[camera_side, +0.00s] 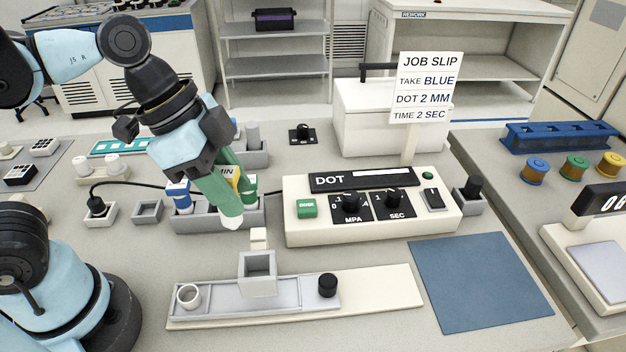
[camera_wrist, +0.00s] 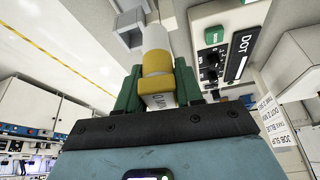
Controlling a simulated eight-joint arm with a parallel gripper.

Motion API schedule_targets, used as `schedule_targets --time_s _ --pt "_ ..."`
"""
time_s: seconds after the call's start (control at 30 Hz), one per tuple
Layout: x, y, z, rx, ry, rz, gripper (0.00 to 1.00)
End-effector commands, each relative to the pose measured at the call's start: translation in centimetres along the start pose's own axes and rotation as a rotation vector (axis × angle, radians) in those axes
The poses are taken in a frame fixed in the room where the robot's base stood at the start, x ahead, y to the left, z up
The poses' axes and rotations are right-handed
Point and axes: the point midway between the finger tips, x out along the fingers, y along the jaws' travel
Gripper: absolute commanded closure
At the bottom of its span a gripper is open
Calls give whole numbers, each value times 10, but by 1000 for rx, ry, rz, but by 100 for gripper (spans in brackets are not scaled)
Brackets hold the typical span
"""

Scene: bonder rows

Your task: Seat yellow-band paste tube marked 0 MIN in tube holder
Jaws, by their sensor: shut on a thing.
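My gripper (camera_side: 233,198) is shut on the yellow-band paste tube (camera_side: 227,171), its green fingers on either side. In the wrist view the tube (camera_wrist: 157,66) shows its yellow band and white body between the fingers; its printed label is partly readable. In the side view only "MIN" shows, and a finger hides much of the tube. The tube is tilted, its white tip pointing down, in front of the grey tube rack (camera_side: 219,219). The tube holder, seemingly the square grey cup (camera_side: 257,274) on the slide fixture, is below and right of the tip, apart from it, and looks empty.
A blue-band tube (camera_side: 178,196) stands at the rack's left. The DOT dispenser (camera_side: 375,208) is right of the gripper. A black knob (camera_side: 327,285) and a white ring (camera_side: 189,296) are on the fixture. A blue mat (camera_side: 480,280) lies clear at right.

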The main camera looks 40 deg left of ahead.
Motion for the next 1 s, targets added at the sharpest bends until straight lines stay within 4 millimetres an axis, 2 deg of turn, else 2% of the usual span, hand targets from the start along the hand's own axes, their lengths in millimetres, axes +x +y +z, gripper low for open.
schedule_targets --time_s 0.1,0.3,0.73,1.0 --pt "-6 19 -22 107 0 46 96" --pt "-13 40 -42 215 0 90 96" --pt "-13 43 -44 229 0 96 96" --pt "2 43 -38 229 0 95 96"
